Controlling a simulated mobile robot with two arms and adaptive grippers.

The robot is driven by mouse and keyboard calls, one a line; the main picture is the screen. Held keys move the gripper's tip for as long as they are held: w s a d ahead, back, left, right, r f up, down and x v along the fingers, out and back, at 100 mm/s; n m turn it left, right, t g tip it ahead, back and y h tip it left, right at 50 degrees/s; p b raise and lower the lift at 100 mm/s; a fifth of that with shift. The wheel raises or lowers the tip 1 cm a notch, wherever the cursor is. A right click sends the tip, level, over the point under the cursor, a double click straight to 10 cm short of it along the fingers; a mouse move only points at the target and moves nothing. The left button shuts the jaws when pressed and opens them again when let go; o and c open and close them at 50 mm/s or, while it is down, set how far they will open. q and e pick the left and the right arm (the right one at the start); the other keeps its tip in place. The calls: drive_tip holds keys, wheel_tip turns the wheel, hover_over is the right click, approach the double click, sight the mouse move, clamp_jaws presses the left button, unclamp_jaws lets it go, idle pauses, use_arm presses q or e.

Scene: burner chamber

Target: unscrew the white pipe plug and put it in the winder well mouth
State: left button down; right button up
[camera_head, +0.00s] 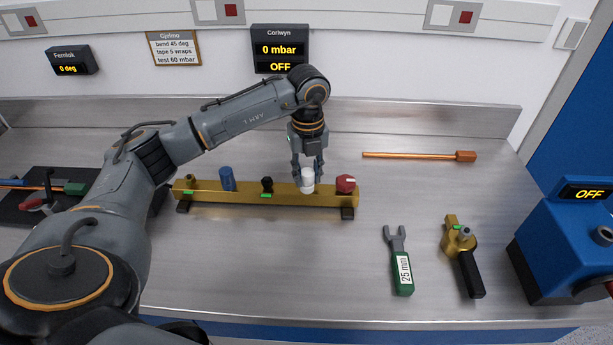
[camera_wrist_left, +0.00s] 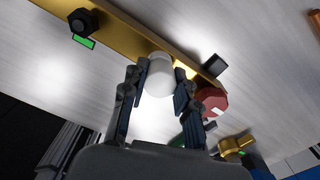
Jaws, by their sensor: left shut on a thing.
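The white pipe plug (camera_head: 307,182) is at the right part of a long brass bar (camera_head: 240,198) on the bench. My left gripper (camera_head: 308,172) comes down from above and is shut on the plug. In the left wrist view the plug (camera_wrist_left: 159,72) is between the two fingers of the gripper (camera_wrist_left: 160,82), against the bar (camera_wrist_left: 125,32). I cannot tell whether the plug is still seated in the bar. I cannot make out the winder well mouth for sure. My right gripper is not in view.
A red knob (camera_head: 346,184) is close right of the plug; a black fitting (camera_head: 267,183) and blue cap (camera_head: 227,178) are left. A 25 mm wrench (camera_head: 401,262), brass valve tool (camera_head: 463,252), copper rod (camera_head: 415,156) and blue machine (camera_head: 562,245) are right. The front middle bench is clear.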

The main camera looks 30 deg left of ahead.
sight(308, 172)
use_arm(q)
drive_tip(key=shift+r+p, duration=0.35)
drive_tip(key=shift+r, duration=0.15)
idle(0.4)
drive_tip(key=shift+r+p, duration=0.35)
drive_tip(key=shift+r, duration=0.15)
drive_tip(key=shift+r+p, duration=1.45)
drive_tip(key=shift+r, duration=0.6)
drive_tip(key=shift+f, duration=0.1)
